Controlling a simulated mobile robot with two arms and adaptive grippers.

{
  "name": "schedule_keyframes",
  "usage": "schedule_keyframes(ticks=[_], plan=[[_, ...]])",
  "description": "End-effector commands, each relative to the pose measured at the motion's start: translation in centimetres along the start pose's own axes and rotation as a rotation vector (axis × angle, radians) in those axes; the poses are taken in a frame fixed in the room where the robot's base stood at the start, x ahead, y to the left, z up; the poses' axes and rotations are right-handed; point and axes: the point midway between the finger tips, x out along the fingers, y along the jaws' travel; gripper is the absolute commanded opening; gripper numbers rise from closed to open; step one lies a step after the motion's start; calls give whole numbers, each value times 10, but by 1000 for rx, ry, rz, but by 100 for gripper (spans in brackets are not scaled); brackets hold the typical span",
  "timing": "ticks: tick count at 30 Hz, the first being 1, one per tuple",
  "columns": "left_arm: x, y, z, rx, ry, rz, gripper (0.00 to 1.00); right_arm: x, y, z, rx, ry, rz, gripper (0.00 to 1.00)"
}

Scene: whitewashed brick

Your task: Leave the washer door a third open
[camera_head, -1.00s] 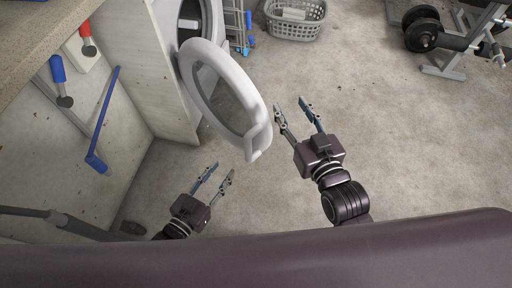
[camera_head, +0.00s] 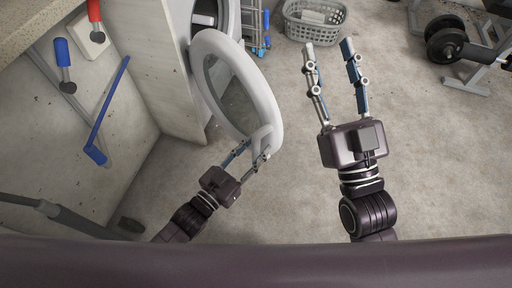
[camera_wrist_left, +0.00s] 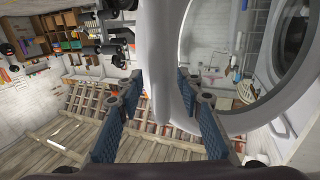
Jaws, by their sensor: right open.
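The washer (camera_head: 182,22) stands at the upper left in the head view. Its round white door (camera_head: 262,98) is swung well out from the front, with a handle section at its lower edge. My left gripper (camera_head: 254,152) is at that lower edge. In the left wrist view, the white door rim (camera_wrist_left: 155,60) runs between the left gripper's two fingers (camera_wrist_left: 165,105). The fingers are apart, one on each side; I cannot tell whether either touches. My right gripper (camera_head: 328,44) is open and empty, to the right of the door and apart from it.
A grey laundry basket (camera_head: 313,28) stands on the floor at the back. A weight bench with dumbbells (camera_head: 446,42) is at the upper right.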

Motion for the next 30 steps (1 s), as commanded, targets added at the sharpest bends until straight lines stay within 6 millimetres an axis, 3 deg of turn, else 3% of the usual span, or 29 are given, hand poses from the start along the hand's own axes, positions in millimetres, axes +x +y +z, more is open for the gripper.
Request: schedule_keyframes(ticks=[10, 20, 30], plan=[[4, 0, 0, 0, 0, 0, 34, 0, -1, -6, 1, 25, -1, 42], [4, 0, 0, 0, 0, 0, 0, 0, -1, -5, 1, 23, -1, 42], [4, 0, 0, 0, 0, -1, 0, 0, -1, -5, 2, 22, -1, 42]])
